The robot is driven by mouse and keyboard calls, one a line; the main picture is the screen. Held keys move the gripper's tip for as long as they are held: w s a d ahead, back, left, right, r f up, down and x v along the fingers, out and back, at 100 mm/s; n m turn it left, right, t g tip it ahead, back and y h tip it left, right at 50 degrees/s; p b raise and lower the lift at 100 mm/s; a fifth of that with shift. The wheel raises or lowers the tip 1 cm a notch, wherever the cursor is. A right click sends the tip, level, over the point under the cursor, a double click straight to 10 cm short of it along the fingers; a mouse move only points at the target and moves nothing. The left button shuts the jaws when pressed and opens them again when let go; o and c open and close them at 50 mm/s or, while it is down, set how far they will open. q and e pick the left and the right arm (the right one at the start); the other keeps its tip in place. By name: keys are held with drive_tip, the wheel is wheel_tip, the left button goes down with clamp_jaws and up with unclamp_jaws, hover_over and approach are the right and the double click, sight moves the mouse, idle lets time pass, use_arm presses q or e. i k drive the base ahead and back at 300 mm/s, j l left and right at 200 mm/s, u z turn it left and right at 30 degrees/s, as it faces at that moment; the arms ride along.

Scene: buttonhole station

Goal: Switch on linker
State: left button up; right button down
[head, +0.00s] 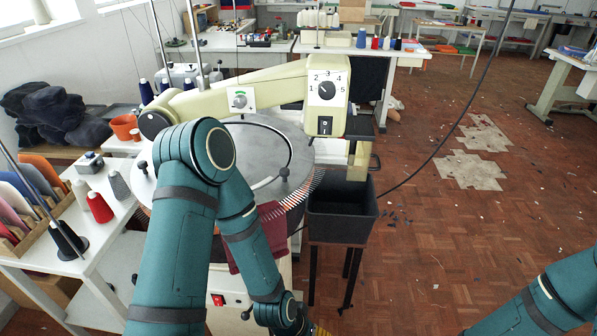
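The linker is a cream machine with a long arm (270,85) over a round grey dial plate (255,150) ringed with points. A small dial with a green mark (240,98) sits on the arm. A red switch (217,299) shows low on the stand. I cannot tell whether the machine is on. My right gripper is also out of frame.
Maroon cloth (258,238) hangs at the plate's rim, partly behind my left arm. A black bin (343,213) stands right of the linker. A white side table (75,262) with yarn cones is at left. The parquet floor at right is mostly open, with scraps and bare patches.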

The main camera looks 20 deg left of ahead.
sight(218, 300)
drive_tip(key=u, duration=1.4)
